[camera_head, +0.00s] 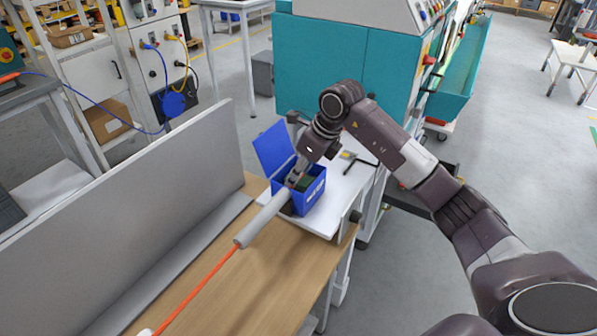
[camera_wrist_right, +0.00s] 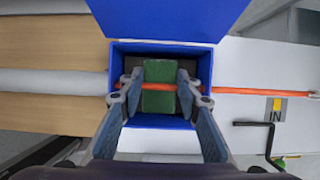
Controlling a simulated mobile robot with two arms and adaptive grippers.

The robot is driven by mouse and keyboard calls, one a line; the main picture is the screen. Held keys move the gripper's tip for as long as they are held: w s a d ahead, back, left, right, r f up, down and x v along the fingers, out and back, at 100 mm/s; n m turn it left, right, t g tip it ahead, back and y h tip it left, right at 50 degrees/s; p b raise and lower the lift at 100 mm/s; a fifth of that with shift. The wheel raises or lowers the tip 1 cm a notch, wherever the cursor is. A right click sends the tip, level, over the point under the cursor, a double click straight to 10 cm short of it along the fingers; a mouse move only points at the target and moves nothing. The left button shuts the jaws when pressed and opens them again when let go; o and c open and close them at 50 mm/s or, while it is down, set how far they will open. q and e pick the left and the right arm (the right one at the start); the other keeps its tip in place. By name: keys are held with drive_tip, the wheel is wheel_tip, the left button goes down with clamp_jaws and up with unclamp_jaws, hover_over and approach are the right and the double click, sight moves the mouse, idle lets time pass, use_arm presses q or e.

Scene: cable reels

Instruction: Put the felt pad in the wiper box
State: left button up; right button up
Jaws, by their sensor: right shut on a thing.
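The wiper box (camera_head: 313,196) is a blue box on the white surface, its blue lid (camera_head: 273,147) standing open. It fills the middle of the right wrist view (camera_wrist_right: 160,121). The green felt pad (camera_wrist_right: 158,71) is inside the box outline, between the two fingers of my right gripper (camera_wrist_right: 160,90). The gripper is shut on the pad's sides. In the head view my right gripper (camera_head: 297,180) reaches down into the box. An orange cable (camera_wrist_right: 260,91) runs through the box and across the middle of the pad; I cannot tell its exact contact with the pad. My left gripper is not in view.
A grey tube (camera_head: 262,219) around the cable leads to the box's left side. A grey panel (camera_head: 120,200) stands along the wooden bench (camera_head: 240,285). A black hooked tool (camera_wrist_right: 270,135) and a yellow-black label (camera_wrist_right: 276,108) lie right of the box. A teal machine (camera_head: 330,70) stands behind.

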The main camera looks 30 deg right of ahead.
drive_tip(key=shift+f, duration=0.2)
drive_tip(key=o, duration=0.6)
drive_tip(key=shift+r, duration=0.2)
drive_tip(key=shift+d+r, duration=0.1)
drive_tip(key=shift+r, duration=0.15)
drive_tip(key=b+v, duration=0.2)
drive_tip(key=v, duration=0.9)
drive_tip(key=shift+s+r+b, duration=0.2)
drive_tip(key=shift+b, duration=0.1)
drive_tip(key=shift+f, duration=0.1)
